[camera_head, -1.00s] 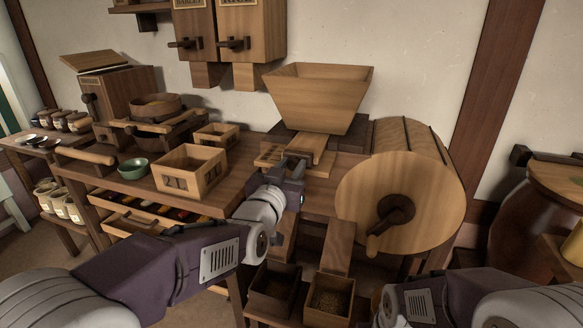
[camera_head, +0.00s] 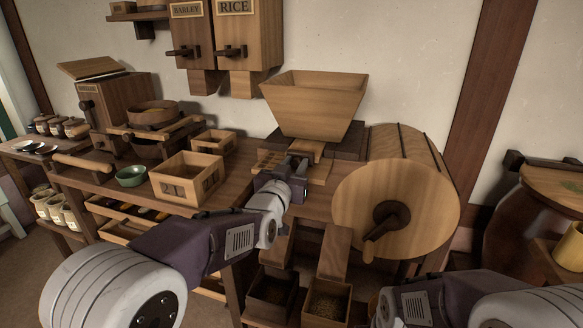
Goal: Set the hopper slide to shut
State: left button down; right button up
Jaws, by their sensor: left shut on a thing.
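The wooden hopper (camera_head: 314,105) stands on the mill at the back of the bench. The hopper slide (camera_head: 308,147) is a pale wooden tongue under it, and only a short part shows. My left gripper (camera_head: 298,163) is at the slide's front end, shut on it. My gripper hides the slide's front end and most of the contact. My right arm shows at the bottom right, but its gripper is out of the picture.
A wooden drum with a crank (camera_head: 390,215) stands right of the slide. A square wooden box (camera_head: 188,180), a green bowl (camera_head: 131,176) and a smaller box (camera_head: 213,141) stand to the left. Two bins (camera_head: 327,303) sit below. Cabinets marked barley and rice hang above.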

pick_arm(q)
jog(key=shift+r, duration=0.15)
jog(key=c, duration=1.2)
grip_release()
jog(key=shift+o, duration=0.4)
jog(key=shift+w, duration=0.2)
jog(key=shift+s, duration=0.1)
jog(key=p+v, duration=0.1)
jog(key=v, duration=0.8)
